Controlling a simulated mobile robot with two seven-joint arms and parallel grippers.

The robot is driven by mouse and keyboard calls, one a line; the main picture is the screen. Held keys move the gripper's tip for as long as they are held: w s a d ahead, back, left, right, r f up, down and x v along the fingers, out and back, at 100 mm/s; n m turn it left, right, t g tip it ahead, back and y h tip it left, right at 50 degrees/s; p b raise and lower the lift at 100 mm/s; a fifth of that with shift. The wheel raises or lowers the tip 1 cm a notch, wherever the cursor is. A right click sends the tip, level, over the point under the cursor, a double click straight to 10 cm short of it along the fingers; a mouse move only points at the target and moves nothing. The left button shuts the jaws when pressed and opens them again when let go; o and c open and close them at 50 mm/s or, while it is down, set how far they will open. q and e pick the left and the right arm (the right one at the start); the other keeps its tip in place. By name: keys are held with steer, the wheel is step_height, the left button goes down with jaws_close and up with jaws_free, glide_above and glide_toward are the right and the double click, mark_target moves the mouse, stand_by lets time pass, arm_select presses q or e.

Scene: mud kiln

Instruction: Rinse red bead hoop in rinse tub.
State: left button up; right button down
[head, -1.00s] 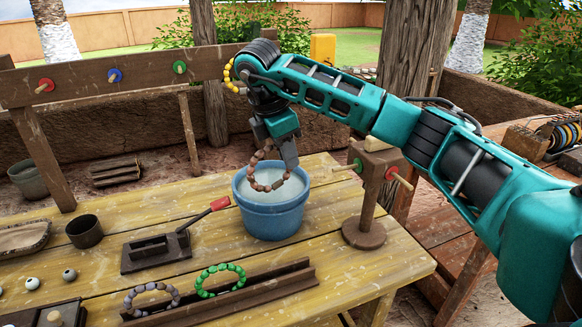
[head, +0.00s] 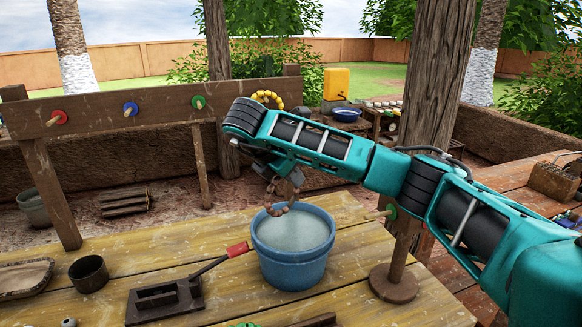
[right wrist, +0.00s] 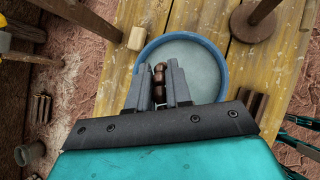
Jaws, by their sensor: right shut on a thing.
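The red bead hoop, reddish-brown beads, hangs from my right gripper (head: 292,184) over the back-left rim of the blue rinse tub (head: 290,268). Its lower beads (head: 277,210) overlap the tub's mouth in the head view; whether they touch the water is unclear. In the right wrist view the gripper (right wrist: 158,88) is shut on the hoop (right wrist: 159,74), with beads showing between the fingers and the tub (right wrist: 226,62) behind. The tub holds pale water and stands on the yellow wooden table (head: 225,300). My left gripper is not in view.
A dark block tool with a red-ended lever (head: 238,249) and a dark cup (head: 89,274) stand left of the tub. A wooden peg stand (head: 394,283) stands close right. A rail with coloured pegs (head: 100,112) runs behind; a yellow bead hoop (head: 268,97) shows at its right end.

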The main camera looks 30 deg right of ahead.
mark_target(286, 208)
step_height(286, 208, down, 4)
steer(key=shift+f+b, duration=0.25)
steer(key=shift+b, duration=0.55)
step_height(286, 208, down, 4)
steer(key=b, duration=0.3)
steer(key=shift+r, duration=0.15)
steer(key=shift+f+b, duration=0.65)
steer(key=shift+f, duration=0.15)
arm_select(q)
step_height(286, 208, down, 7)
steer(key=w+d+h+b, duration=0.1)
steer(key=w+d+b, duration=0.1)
steer(key=b, duration=0.3)
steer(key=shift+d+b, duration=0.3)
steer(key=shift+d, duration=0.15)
arm_select(e)
step_height(286, 208, down, 7)
steer(key=shift+a, duration=0.15)
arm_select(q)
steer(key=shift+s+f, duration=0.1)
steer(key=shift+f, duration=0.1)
arm_select(e)
steer(key=shift+r, duration=0.4)
